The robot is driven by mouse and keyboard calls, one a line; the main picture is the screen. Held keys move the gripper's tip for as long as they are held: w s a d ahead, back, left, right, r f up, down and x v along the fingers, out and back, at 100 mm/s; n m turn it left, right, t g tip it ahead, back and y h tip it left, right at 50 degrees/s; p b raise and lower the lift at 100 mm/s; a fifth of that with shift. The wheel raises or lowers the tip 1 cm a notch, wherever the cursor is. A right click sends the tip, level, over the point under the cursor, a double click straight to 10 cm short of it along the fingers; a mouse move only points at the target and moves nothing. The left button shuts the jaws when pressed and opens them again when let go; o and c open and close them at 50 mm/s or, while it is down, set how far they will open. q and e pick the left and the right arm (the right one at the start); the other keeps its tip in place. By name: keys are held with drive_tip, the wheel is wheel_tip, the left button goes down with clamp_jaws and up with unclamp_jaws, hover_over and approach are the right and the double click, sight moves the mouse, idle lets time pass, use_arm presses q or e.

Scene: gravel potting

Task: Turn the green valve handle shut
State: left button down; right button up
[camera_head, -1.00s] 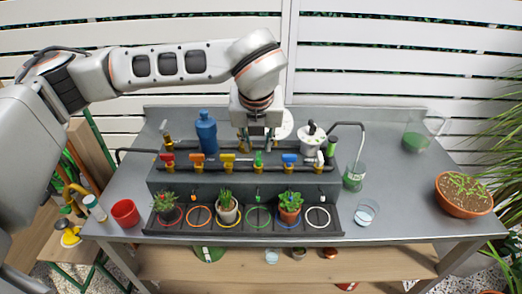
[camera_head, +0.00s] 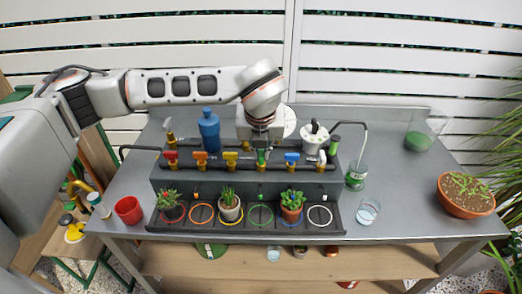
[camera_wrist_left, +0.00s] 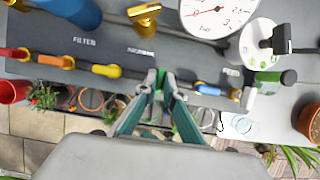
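The green valve handle (camera_head: 262,156) stands on the dark pipe between the yellow handle and the blue handle. It looks narrow and points toward the front, unlike the sideways yellow and blue ones. My left gripper (camera_head: 262,143) is right above and behind it, pointing down. In the left wrist view the two fingertips of my left gripper (camera_wrist_left: 162,77) are close together at the green valve's place on the pipe. The fingers largely hide the handle there, and whether they press on it cannot be made out. My right gripper is not in view.
Red (camera_head: 170,156), orange (camera_head: 200,156), yellow (camera_head: 231,156) and blue (camera_head: 292,157) handles share the pipe. A blue bottle (camera_head: 209,131) stands behind it, left of my gripper. A white gauge (camera_wrist_left: 216,12) is close behind. Potted plants stand in the front tray (camera_head: 185,229).

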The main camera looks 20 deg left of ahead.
use_arm(q)
drive_tip(key=m+b, duration=0.1)
drive_tip(key=m+h+b, duration=0.1)
drive_tip(key=m, duration=0.1)
drive_tip(key=shift+a+f+m, duration=0.1)
drive_tip(key=shift+a+m, duration=0.05)
drive_tip(key=shift+m, duration=0.15)
drive_tip(key=shift+m+h+b, duration=0.45)
drive_tip(key=shift+m+h, duration=0.05)
drive_tip(key=shift+m, duration=0.4)
drive_tip(key=m+h, duration=0.1)
drive_tip(key=m, duration=0.1)
drive_tip(key=shift+a+m, duration=0.1)
drive_tip(key=shift+m, duration=0.3)
drive_tip(key=m, duration=0.1)
drive_tip(key=m+h, duration=0.1)
drive_tip(key=shift+w+r+m+g, duration=0.1)
drive_tip(key=shift+r+m+g, duration=0.1)
drive_tip(key=shift+m+g, duration=0.1)
drive_tip(key=shift+a+m+g+h, duration=0.1)
drive_tip(key=shift+m+g+h, duration=0.2)
drive_tip(key=shift+m, duration=0.7)
drive_tip(key=m+p, duration=0.1)
drive_tip(key=m, duration=0.1)
drive_tip(key=m+g+h+p, duration=0.1)
drive_tip(key=m, duration=0.1)
drive_tip(key=shift+w+m+g, duration=0.15)
drive_tip(key=shift+m+g, duration=0.15)
drive_tip(key=shift+m, duration=0.4)
